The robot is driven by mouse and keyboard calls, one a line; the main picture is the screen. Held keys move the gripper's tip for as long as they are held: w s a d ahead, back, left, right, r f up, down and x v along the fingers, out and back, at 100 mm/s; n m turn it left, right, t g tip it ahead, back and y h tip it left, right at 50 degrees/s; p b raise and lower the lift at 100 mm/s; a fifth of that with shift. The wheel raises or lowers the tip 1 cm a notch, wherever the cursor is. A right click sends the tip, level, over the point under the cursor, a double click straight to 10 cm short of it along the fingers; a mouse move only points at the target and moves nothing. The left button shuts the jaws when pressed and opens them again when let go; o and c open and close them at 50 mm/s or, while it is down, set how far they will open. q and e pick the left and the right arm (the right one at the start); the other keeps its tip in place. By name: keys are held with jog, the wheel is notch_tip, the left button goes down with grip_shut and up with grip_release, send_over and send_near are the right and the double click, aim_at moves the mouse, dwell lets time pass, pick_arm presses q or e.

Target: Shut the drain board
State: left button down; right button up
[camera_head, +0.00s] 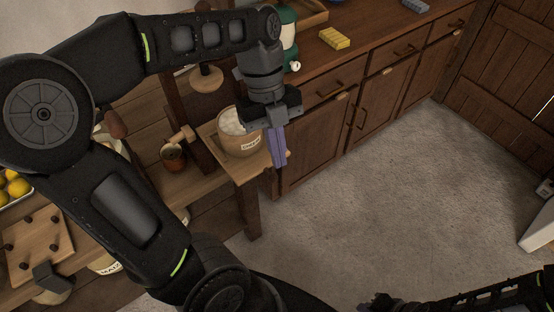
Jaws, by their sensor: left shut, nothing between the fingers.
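My left gripper (280,163) points down with its purple fingers shut together and nothing between them. It is beside the right end of a pale wooden board (262,166). I cannot tell whether the fingers touch it. A round canister (240,141) with a white top and a label appears on or just behind that board. Another flat wooden board (42,232) with several dark pegs lies at the lower left. I cannot tell for certain which board is the drain board. Part of my right arm and what may be its gripper (380,303) show at the bottom edge.
A dark wooden cabinet (362,118) with drawers and doors runs along the back. A yellow sponge-like block (334,38) lies on its top. A small brown mug (173,158) stands left of the canister.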

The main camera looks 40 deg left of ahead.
aim_at(276, 176)
pick_arm(q)
notch_tip(276, 176, down, 9)
jog(key=shift+f+p, duration=0.1)
jog(key=shift+p, duration=0.5)
jog(key=shift+w+a, duration=0.2)
jog(key=shift+a, duration=0.15)
jog(key=shift+f, duration=0.1)
